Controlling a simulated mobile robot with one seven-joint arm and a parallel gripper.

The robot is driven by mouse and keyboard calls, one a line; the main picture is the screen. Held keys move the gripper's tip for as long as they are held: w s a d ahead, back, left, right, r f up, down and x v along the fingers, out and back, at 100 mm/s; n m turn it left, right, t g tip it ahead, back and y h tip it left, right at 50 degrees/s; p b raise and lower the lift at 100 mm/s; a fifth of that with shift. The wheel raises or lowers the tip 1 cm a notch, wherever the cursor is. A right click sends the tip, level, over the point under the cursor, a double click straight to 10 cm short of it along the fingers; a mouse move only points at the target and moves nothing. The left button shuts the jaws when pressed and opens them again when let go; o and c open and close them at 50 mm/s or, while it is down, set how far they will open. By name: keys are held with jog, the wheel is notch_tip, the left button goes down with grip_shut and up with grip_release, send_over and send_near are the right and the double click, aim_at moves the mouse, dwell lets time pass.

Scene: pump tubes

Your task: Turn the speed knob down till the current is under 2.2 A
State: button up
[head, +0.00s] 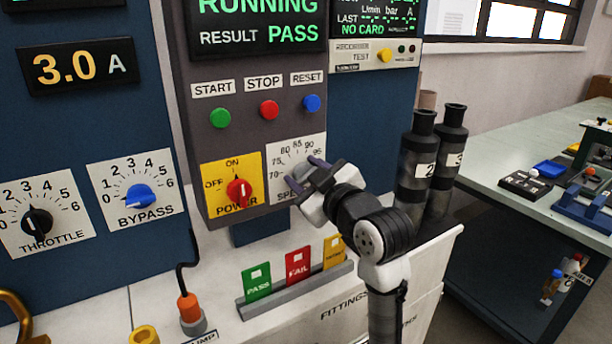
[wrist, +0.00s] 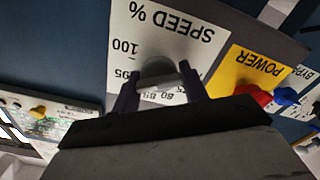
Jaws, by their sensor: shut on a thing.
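The current display (head: 78,66) at upper left reads 3.0 A. The speed dial plate (head: 284,153) is white, on the grey control panel, with its lower right covered by my gripper (head: 311,180) in the head view. In the wrist view the plate (wrist: 170,35) appears upside down and reads SPEED %. The grey speed knob (wrist: 157,68) shows there between the two fingers of my gripper (wrist: 160,88). The fingers are shut on the knob, one on each side. The knob's pointer is not clear, and the head view hides the knob.
The red power knob (head: 239,191) sits close left of the speed dial. Farther left are the blue bypass knob (head: 140,197) and black throttle knob (head: 37,223). Card holders (head: 297,264) stand below, and dark tubes (head: 415,160) stand right of my wrist.

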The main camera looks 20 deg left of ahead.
jog(key=o, duration=1)
jog(key=b+v, duration=0.2)
jog(key=v, duration=1.1)
jog(key=shift+s+d, duration=0.25)
jog(key=shift+d, duration=0.05)
